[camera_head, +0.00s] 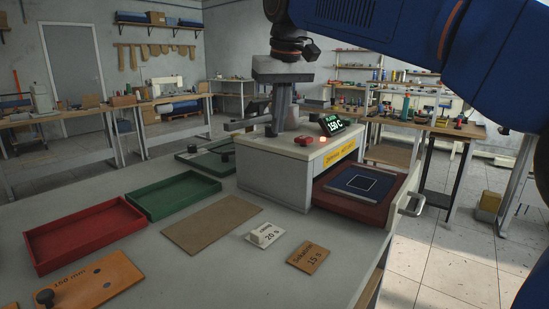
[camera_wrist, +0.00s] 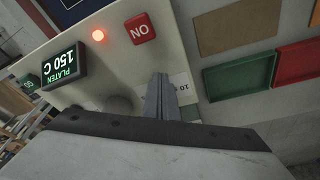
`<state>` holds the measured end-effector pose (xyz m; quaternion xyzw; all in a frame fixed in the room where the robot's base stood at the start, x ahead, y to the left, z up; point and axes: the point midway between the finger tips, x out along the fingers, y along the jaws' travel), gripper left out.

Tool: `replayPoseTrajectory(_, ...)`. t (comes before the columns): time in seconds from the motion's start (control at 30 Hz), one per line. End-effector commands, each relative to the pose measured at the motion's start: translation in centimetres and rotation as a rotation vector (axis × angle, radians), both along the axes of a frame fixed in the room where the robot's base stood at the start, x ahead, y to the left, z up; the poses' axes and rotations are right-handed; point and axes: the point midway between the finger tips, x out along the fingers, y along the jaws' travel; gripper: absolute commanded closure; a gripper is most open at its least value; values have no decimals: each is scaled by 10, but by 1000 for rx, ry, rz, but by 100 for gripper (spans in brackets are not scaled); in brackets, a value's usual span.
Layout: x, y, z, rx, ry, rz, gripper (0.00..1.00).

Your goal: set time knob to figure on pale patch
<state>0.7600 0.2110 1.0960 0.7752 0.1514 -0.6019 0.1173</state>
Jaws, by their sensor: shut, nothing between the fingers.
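The pale card (camera_head: 266,234) lies on the bench in the head view, with a small whitish patch on it and the figure 20 s. A tan card (camera_head: 308,257) beside it reads 15 s. My gripper (camera_head: 281,125) points down over the top of the cream press housing (camera_head: 280,168). In the wrist view my gripper (camera_wrist: 162,82) is shut and empty. A dark rounded knob (camera_wrist: 119,103) shows left of the fingers, its pointer unreadable. A white label (camera_wrist: 182,87) right of them shows 10 s and is partly hidden by them.
A lit display (camera_head: 335,124) reads 150 C, near a glowing orange lamp (camera_wrist: 98,35) and a red ON button (camera_wrist: 140,28). Red (camera_head: 85,235) and green (camera_head: 172,195) trays stand left. A red drawer with a dark pad (camera_head: 362,184) sits right.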

Motion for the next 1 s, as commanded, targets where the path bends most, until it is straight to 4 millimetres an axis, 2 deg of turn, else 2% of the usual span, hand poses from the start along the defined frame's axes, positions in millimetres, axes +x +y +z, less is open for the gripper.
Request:
replayPoseTrajectory(0.37, -3, 9, 0, 0, 0, 0, 100)
replayPoseTrajectory(0.8, -11, 6, 1, 0, 0, -1, 100)
replayPoseTrajectory(1.0, -10, 7, 15, 1, -1, -1, 100)
